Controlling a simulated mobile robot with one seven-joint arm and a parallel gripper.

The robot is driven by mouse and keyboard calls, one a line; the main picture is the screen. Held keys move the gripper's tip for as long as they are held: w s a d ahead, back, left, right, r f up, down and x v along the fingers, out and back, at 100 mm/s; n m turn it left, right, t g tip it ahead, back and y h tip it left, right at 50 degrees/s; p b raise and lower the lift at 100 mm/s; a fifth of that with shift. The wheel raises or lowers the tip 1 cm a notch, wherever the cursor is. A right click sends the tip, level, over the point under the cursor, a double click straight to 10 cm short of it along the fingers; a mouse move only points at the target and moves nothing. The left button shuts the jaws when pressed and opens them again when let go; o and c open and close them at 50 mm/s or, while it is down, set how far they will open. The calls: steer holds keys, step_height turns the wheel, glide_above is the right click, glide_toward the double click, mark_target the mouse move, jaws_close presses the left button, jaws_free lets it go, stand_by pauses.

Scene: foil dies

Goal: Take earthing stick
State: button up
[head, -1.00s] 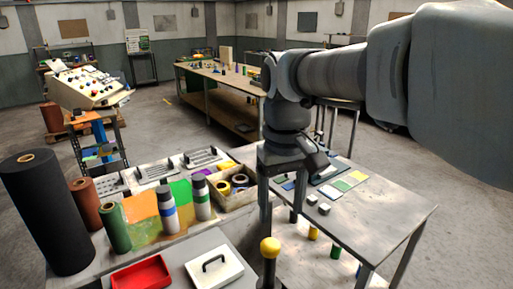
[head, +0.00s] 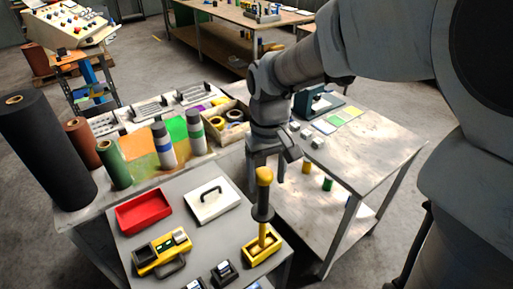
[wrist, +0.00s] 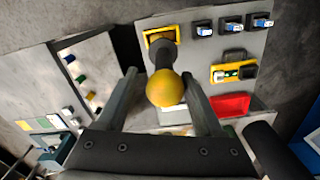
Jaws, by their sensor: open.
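The earthing stick has a round yellow knob, a dark collar and a yellow lower part; it stands upright in a yellow holder (head: 262,254) on the grey table. I take it to be the stick (head: 264,205) in the head view. In the wrist view its yellow knob (wrist: 168,88) shows large between my fingers, with the dark shaft behind it and the yellow holder (wrist: 161,36) beyond. My gripper (head: 265,172) is open, pointing down just above the knob. Its fingers (wrist: 160,86) lie on either side of the knob in the wrist view, with no clear contact.
Near the stick are a red tray (head: 143,213), a white case with a black handle (head: 212,201), a yellow meter (head: 163,251) and small dark devices (head: 224,271). Rolls and bottles (head: 163,145) stand behind. A metal table (head: 355,150) is to the right.

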mark_target(263, 190)
steer(key=f, duration=0.4)
steer(key=shift+a+f, duration=0.3)
jaws_close()
steer(key=shift+r, duration=0.1)
stand_by(1.0)
